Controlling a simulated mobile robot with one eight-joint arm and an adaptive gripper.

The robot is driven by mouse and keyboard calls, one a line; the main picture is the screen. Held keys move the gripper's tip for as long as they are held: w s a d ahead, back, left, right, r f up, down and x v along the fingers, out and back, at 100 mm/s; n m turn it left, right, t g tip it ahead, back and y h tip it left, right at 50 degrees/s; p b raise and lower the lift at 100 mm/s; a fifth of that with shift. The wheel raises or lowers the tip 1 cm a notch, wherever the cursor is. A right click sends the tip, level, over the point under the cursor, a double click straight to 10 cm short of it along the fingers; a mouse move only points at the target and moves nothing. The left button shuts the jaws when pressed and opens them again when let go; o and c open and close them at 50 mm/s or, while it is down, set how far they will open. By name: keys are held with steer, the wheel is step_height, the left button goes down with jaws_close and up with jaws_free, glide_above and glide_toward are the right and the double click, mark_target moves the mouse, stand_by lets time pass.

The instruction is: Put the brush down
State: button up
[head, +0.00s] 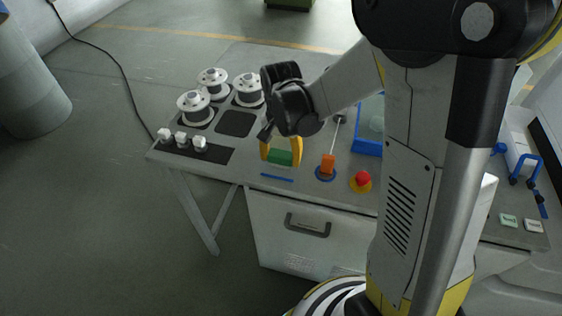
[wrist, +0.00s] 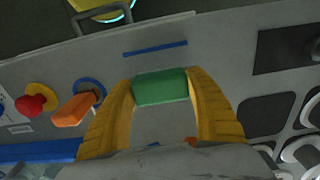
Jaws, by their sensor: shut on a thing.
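My gripper (head: 281,150) is over the front part of the table (head: 240,170), its yellow fingers pointing down. It is shut on a green block-shaped thing, which I take to be the brush (head: 279,157). In the wrist view the green brush (wrist: 160,87) sits between the two yellow fingers, touching both. Its bristles are not visible, and I cannot tell whether it touches the table. A blue strip (head: 277,177) lies on the tabletop in front of the gripper, near the table's front edge.
An orange lever (head: 327,164) in a blue ring and a red button (head: 361,180) stand right of the gripper. White spools (head: 195,106) stand behind left, beside an empty dark pad (head: 235,123). Small white blocks (head: 181,139) sit on a dark strip (head: 217,158) with bare room on its right.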

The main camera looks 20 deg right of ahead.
mark_target(279, 153)
steer(key=shift+f, duration=0.7)
steer(key=shift+r, duration=0.15)
steer(key=o, duration=1.3)
steer(key=shift+f, duration=0.2)
steer(key=r+p, duration=0.1)
steer(key=r, duration=0.2)
steer(key=r+p, duration=0.1)
steer(key=r, duration=0.3)
steer(key=r+p, duration=0.2)
steer(key=r, duration=0.2)
steer(key=shift+w+a, duration=0.2)
steer(key=shift+w, duration=0.05)
steer(key=s+r+n+t, duration=0.2)
steer(key=s+r, duration=0.1)
steer(key=s, duration=0.1)
steer(key=s+r+n+t, duration=0.2)
steer(key=s+r, duration=0.1)
steer(key=s, duration=0.1)
steer(key=s+r+n+t, duration=0.3)
steer(key=s, duration=0.2)
steer(key=shift+s+d+r, duration=0.1)
steer(key=shift+d+r, duration=0.15)
